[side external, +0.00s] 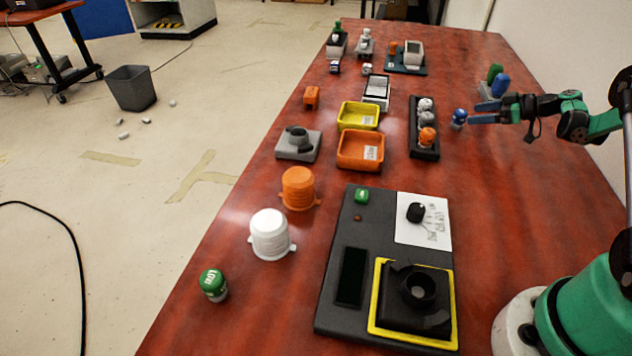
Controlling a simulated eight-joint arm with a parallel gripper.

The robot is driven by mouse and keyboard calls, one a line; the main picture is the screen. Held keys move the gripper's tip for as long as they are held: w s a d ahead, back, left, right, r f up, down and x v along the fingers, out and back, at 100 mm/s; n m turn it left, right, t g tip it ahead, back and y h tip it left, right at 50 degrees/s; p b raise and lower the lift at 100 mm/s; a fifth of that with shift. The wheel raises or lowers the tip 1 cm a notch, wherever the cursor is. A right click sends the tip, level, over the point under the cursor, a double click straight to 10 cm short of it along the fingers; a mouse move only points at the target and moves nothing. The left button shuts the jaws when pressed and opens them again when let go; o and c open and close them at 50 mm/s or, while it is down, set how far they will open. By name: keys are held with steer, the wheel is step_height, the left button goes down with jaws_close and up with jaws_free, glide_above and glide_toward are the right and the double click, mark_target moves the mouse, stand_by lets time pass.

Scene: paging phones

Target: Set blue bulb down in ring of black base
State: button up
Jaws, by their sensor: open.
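The blue bulb (459,117), blue on top with a pale lower part, is upright right of the black tray. My gripper (471,115) is open, its blue fingers pointing left at the bulb. The bulb is at the fingertips; I cannot tell whether they touch it or whether it rests on the table. The black base (385,318) is at the front, inside a yellow border on a dark panel. Its raised black ring (418,288) shows no bulb in it.
The black tray (414,150) holds grey and orange bulbs. Yellow (358,115) and orange (360,150) bins stand left of it. A grey base (298,145), orange cup (299,188), white cup (270,233) and green-topped bulb (213,285) line the left side.

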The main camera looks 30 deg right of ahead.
mark_target(461, 113)
steer(key=x, duration=0.5)
steer(key=shift+a, duration=0.1)
steer(key=shift+r, duration=0.1)
jaws_close()
